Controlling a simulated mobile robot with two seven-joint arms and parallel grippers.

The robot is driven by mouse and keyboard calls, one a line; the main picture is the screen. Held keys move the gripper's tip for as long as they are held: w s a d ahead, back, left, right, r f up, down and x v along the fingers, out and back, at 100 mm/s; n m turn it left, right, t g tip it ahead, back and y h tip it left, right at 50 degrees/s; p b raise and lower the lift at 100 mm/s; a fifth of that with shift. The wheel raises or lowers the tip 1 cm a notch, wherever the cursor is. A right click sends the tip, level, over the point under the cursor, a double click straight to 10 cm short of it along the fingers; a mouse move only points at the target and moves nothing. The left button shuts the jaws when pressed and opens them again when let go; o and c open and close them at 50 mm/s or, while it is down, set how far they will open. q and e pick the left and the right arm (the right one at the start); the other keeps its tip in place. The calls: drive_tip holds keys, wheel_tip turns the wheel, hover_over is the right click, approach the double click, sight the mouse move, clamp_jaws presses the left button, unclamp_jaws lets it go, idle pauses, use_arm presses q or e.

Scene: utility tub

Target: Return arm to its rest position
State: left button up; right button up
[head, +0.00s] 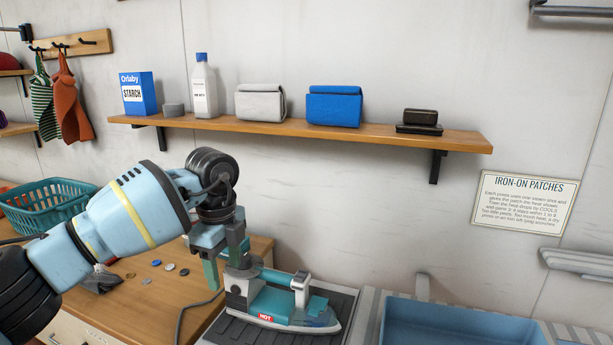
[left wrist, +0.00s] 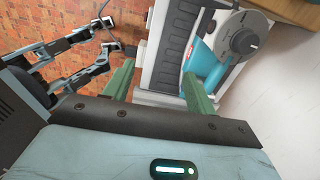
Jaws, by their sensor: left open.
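My left arm comes in from the left in the head view, pale blue with black joints. Its gripper (head: 224,268) points down just left of the iron's heel, with its jaws open. In the left wrist view the two green fingers (left wrist: 158,90) stand apart, with nothing seen held between them. The teal and white iron (head: 282,305) with a red HOT label rests on a dark ribbed stand (head: 342,303). It also shows beyond the fingers in the left wrist view (left wrist: 208,62). The head view does not clearly show whether the fingers touch the iron.
A wall shelf (head: 300,131) holding boxes, a bottle and pouches runs above the arm. A teal basket (head: 45,205) stands at left, with small discs (head: 169,267) on the wooden counter (head: 140,300). A blue tub (head: 450,325) lies right. Dark jointed parts (left wrist: 75,60) show over brick floor.

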use_arm(q)
drive_tip(key=s+d+f+m+g+h, duration=0.35)
drive_tip(key=s+d+f+h, duration=0.25)
drive_tip(key=d+f, duration=0.45)
drive_tip(key=s+d+r+t+h, duration=0.1)
drive_tip(key=s+d+t+h, duration=0.1)
drive_tip(key=s+d+h, duration=0.8)
drive_tip(key=w+a+f+n+t+y, duration=0.1)
drive_tip(key=a+f+n+t+y, duration=0.5)
drive_tip(key=a+f+n+t, duration=1)
drive_tip(key=s+a+f+n+g+y, duration=0.2)
drive_tip(key=s+a+f+n+y, duration=0.1)
drive_tip(key=s+f, duration=0.4)
drive_tip(key=s+a+f+n+g+y, duration=0.3)
drive_tip(key=s+a+f+n+y, duration=0.1)
drive_tip(key=s, duration=0.8)
wheel_tip(320, 180, down, 4)
drive_tip(key=a+y, duration=0.1)
drive_tip(key=a, duration=0.1)
drive_tip(key=shift+a+r, duration=0.2)
drive_tip(key=shift+a, duration=0.1)
use_arm(e)
drive_tip(key=shift+s, duration=0.1)
